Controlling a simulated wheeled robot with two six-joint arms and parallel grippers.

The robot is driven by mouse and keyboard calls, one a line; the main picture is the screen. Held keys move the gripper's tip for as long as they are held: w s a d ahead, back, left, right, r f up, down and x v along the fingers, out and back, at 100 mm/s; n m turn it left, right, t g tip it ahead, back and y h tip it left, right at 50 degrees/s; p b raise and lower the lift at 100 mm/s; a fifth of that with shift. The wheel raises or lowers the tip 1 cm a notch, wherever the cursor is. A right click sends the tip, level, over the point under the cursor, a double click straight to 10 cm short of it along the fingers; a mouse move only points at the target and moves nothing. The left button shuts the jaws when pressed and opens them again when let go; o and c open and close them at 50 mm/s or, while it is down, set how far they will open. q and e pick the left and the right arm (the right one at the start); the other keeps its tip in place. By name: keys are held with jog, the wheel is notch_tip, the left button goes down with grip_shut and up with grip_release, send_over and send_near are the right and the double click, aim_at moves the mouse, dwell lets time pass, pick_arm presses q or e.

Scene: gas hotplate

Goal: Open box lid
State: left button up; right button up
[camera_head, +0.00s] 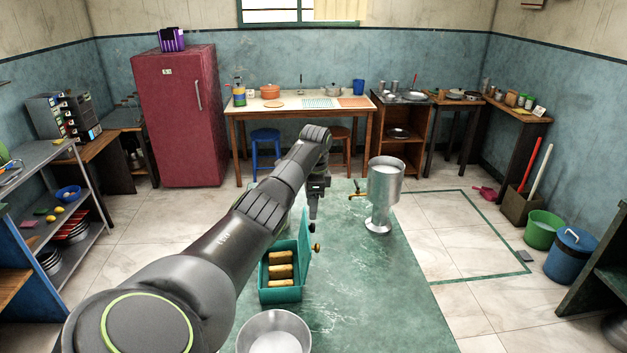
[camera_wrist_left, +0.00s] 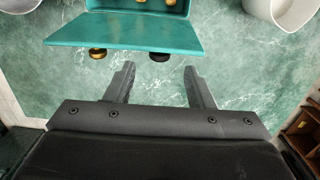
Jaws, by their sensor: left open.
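The teal box (camera_head: 281,296) stands on the green table, with several golden-brown pieces (camera_head: 281,271) inside. Its lid (camera_head: 304,262) stands raised along the box's right side, with a round brass knob (camera_head: 317,247) on its outer side. In the left wrist view the lid (camera_wrist_left: 125,32) is a flat teal panel, with a brass knob (camera_wrist_left: 98,53) and a dark knob (camera_wrist_left: 159,57) at its edge. My left gripper (camera_head: 313,222) is above the table near the lid's far end. Its fingers (camera_wrist_left: 157,78) are open and empty, apart from the lid. My right gripper is not in view.
A metal dispenser (camera_head: 384,190) with a brass tap stands to the right of the box. A metal bowl (camera_head: 274,325) stands in front of the box. The table (camera_head: 390,290) is clear to the right of the box. My left arm hides part of the table's left side.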

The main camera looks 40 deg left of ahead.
pick_arm(q)
notch_tip(320, 180, up, 9)
jog(key=b, duration=0.1)
jog(key=shift+w+d+b, duration=0.15)
jog(key=shift+b, duration=0.25)
jog(key=shift+c, duration=0.3)
